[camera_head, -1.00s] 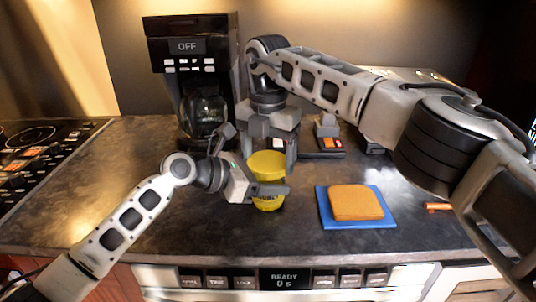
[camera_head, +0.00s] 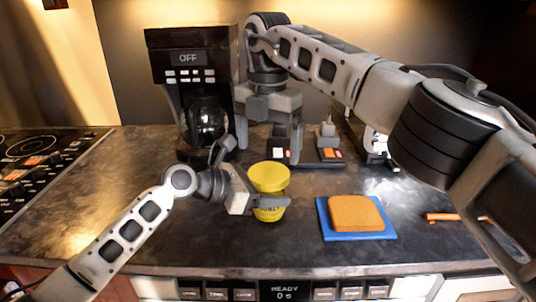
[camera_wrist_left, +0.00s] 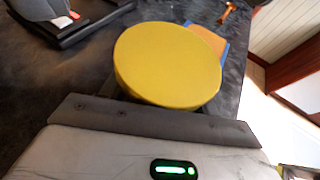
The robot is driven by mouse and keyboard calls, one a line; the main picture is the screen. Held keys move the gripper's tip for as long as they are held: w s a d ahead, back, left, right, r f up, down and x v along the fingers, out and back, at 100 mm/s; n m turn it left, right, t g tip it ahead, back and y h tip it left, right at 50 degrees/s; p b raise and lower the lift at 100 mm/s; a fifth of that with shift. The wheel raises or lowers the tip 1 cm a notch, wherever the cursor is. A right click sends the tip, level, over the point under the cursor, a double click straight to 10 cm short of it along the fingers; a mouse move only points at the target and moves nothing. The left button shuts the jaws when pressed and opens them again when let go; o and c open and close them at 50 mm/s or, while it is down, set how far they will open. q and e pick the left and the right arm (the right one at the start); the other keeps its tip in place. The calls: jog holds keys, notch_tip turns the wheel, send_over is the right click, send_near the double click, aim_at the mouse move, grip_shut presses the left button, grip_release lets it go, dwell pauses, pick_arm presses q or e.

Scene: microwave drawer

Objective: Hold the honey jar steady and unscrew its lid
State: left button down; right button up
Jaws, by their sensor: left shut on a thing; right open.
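The honey jar (camera_head: 268,213) stands upright on the dark counter, its label partly hidden by a finger. Its wide yellow lid (camera_head: 269,177) sits on top and fills the middle of the left wrist view (camera_wrist_left: 168,62). My left gripper (camera_head: 270,201) is shut on the jar's body, below the lid; in the wrist view one dark finger crosses in front of the jar. My right gripper (camera_head: 270,150) is open, pointing down, above and behind the lid, and appears clear of it.
A slice of bread (camera_head: 355,213) lies on a blue board (camera_head: 334,234) right of the jar. A coffee maker (camera_head: 190,85) stands behind left, with a stovetop (camera_head: 35,165) at far left. Small dark devices (camera_head: 328,153) are behind. An orange item (camera_head: 452,217) lies at right.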

aim_at(269, 172)
notch_tip(269, 172, up, 2)
jog(key=shift+r+m, duration=0.15)
jog(key=shift+m, duration=1.05)
jog(key=shift+s, duration=0.1)
notch_tip(269, 172, down, 8)
jog(key=shift+d+r, duration=0.1)
jog(key=shift+r, duration=0.05)
pick_arm(q)
jog(key=shift+w+a, duration=0.1)
pick_arm(e)
jog(key=c, duration=1.1)
jog(key=shift+n, duration=1.5)
pick_arm(q)
jog(key=shift+a, duration=0.1)
